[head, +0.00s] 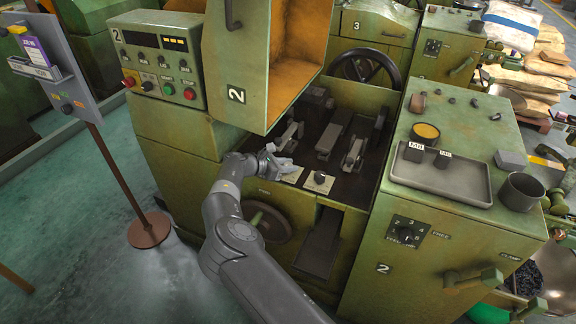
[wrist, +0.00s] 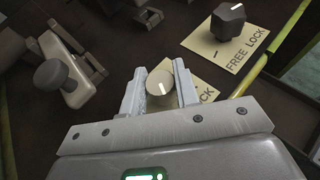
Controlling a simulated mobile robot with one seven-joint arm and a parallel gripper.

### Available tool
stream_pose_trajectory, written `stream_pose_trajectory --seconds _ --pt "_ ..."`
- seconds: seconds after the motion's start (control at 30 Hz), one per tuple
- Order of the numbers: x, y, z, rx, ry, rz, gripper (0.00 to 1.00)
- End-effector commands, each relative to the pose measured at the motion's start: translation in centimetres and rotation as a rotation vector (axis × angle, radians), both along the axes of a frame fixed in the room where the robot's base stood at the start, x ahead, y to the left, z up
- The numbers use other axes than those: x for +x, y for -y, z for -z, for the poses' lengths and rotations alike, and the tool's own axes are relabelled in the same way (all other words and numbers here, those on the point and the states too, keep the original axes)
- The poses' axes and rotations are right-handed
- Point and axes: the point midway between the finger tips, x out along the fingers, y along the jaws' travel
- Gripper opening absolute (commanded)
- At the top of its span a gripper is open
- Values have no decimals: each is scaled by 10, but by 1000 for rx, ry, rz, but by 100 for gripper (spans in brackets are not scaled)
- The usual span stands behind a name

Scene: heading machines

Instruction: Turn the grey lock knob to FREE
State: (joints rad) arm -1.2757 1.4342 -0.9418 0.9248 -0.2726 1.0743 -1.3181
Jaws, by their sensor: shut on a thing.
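My gripper (head: 283,163) reaches over the machine's dark bed. In the wrist view its two fingers (wrist: 157,78) are shut on a pale grey round knob (wrist: 160,86), one finger on each side. A short white mark shows on the knob's top, running roughly up and down in the picture. Its cream plate (wrist: 201,92) is partly hidden by the right finger; part of the lettering shows. A darker knob (wrist: 228,22) stands to the upper right on its own plate (wrist: 243,50) marked FREE LOCK. That darker knob also shows in the head view (head: 319,178), right of my gripper.
Clamp-like levers (head: 353,153) stand on the bed behind the knobs, and a dark round part (wrist: 53,75) is at left in the wrist view. A handwheel (head: 366,68) is behind. The green guard (head: 238,60) rises at upper left. A tray (head: 440,175) lies on the right cabinet.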

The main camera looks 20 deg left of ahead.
Motion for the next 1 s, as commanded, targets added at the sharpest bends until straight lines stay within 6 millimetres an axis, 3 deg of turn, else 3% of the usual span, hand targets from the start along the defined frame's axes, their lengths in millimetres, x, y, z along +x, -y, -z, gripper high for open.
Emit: stream_pose_trajectory --seconds 0.53,1.0 --pt "1 0 1 3 -2 187 5" --pt "1 0 2 1 -2 250 5"
